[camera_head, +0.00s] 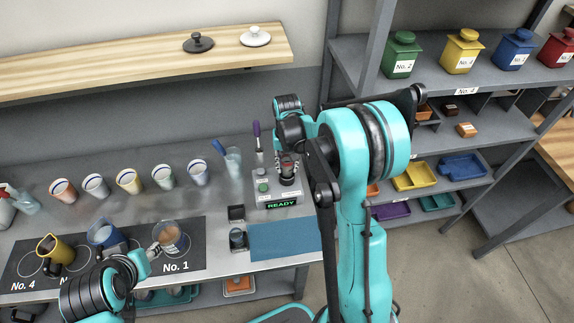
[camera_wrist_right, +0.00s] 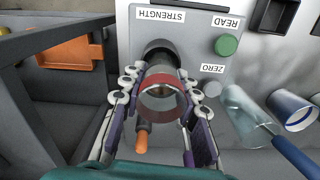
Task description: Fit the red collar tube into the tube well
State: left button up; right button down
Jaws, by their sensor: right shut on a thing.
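The red collar tube (camera_wrist_right: 163,82) is a clear tube with a red band, seen from its open end in the right wrist view. My right gripper (camera_wrist_right: 160,92) is shut on it, one finger on each side. The dark round tube well (camera_wrist_right: 154,47) is under the STRENGTH label on the grey meter (camera_wrist_right: 190,45). The tube's far end lines up with the well; I cannot tell how deep it is in. In the head view my right gripper (camera_head: 287,168) is over the meter (camera_head: 275,200), whose display reads READY. My left gripper (camera_head: 156,250) is beside a beaker (camera_head: 172,240); its jaws are unclear.
Several cups (camera_head: 129,181) stand in a row at the bench's back. A glass with a blue-handled tool (camera_head: 232,162) is left of the meter, and a purple-topped tool (camera_head: 257,135) stands behind it. A blue mat (camera_head: 280,240) lies clear in front.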

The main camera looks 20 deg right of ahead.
jog(key=shift+f+b, duration=0.6)
jog(key=shift+f, duration=0.1)
jog(key=c, duration=1)
grip_release()
jog(key=shift+c, duration=0.2)
notch_tip(320, 180, up, 12)
